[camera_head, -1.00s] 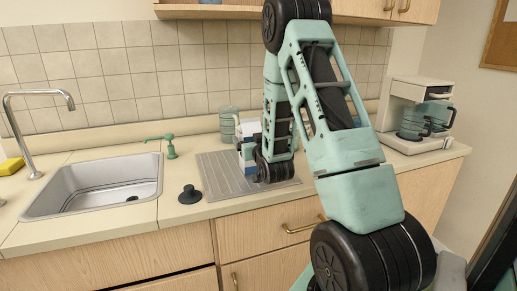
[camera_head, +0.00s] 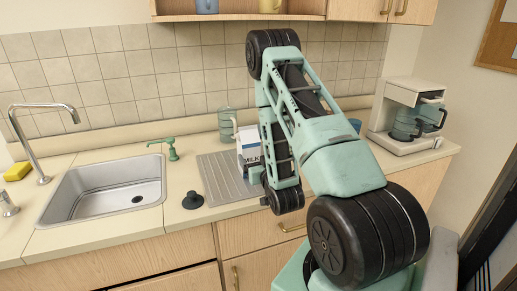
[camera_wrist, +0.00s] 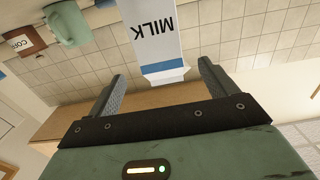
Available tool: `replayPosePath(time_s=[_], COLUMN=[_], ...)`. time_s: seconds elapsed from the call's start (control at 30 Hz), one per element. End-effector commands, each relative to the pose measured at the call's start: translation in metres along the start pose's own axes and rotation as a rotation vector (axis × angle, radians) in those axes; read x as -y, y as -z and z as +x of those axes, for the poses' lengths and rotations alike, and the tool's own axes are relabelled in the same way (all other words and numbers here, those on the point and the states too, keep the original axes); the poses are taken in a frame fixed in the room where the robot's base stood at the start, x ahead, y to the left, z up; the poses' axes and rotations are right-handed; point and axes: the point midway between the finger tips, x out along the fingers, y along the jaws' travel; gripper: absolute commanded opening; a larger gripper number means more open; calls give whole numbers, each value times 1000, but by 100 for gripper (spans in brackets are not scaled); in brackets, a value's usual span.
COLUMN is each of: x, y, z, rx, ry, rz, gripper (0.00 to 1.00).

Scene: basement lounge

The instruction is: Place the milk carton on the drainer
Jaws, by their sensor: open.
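The milk carton (camera_head: 248,140), white with blue bands and the word MILK, stands upright on the grey ribbed drainer (camera_head: 220,182) right of the sink. My arm hides its right side in the head view. In the wrist view the carton (camera_wrist: 153,30) appears upside down, beyond my gripper (camera_wrist: 160,78). The two fingers are spread wide with nothing held between them, and the carton looks clear of them. In the head view my arm hides most of the gripper.
A greenish clear jar (camera_head: 226,124) stands behind the carton. A black stopper (camera_head: 192,200) lies left of the drainer, beside the sink (camera_head: 105,190). A blue cup (camera_head: 355,125) and coffee maker (camera_head: 408,115) are to the right.

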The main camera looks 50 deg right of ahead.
Motion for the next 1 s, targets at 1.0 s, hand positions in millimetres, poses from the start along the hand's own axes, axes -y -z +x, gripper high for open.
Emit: replayPosePath(time_s=[1.0], x=[274], y=[23], z=[-101], rx=[743], ry=[581], rz=[-138], gripper=[85])
